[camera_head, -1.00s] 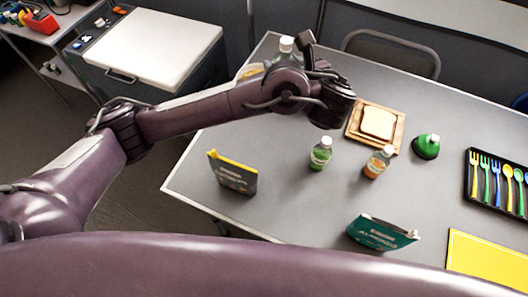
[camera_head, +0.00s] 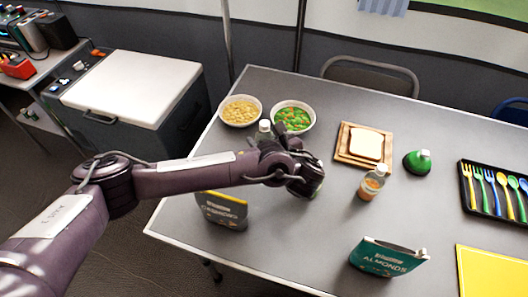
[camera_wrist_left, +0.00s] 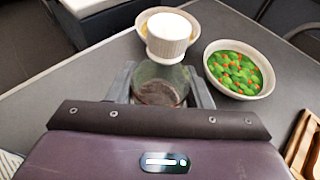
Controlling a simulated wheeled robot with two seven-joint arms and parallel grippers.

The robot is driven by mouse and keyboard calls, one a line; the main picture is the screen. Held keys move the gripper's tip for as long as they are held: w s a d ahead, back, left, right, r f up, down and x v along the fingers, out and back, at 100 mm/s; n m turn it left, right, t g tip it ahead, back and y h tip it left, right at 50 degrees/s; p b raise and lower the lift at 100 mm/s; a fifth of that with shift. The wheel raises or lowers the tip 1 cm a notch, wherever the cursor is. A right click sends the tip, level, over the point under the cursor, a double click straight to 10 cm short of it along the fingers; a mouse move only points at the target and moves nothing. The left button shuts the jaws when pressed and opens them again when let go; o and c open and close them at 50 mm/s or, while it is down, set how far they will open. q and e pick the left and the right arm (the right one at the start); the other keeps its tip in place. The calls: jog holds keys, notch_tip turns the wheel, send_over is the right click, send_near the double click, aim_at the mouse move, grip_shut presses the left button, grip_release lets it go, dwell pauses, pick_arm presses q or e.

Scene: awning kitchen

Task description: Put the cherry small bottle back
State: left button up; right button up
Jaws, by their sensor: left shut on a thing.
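My left gripper (camera_head: 266,140) is shut on a small clear bottle with a white cap (camera_head: 264,128), just in front of the two bowls. In the left wrist view the bottle (camera_wrist_left: 160,88) is between the two fingers, with dark reddish-brown contents in its lower part and its ribbed cap towards the bowls. No label shows, and I cannot tell whether its base touches the table. A small bottle with orange contents and a white cap (camera_head: 372,183) stands right of my wrist. A green bottle is mostly hidden behind my wrist. My right gripper is not in view.
A bowl of yellow food (camera_head: 240,122) and a bowl of green and orange vegetables (camera_head: 312,120) stand behind the gripper. Bread lies on a board (camera_head: 345,158). Also on the table are a green flask (camera_head: 416,163), an almonds packet (camera_head: 388,256), a dark packet (camera_head: 222,212) and a cutlery tray (camera_head: 470,207).

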pick_arm(q)
jog(key=shift+f, duration=2.55)
jog(key=shift+f+b, duration=0.2)
jog(key=shift+b, duration=0.15)
jog(key=o, duration=1)
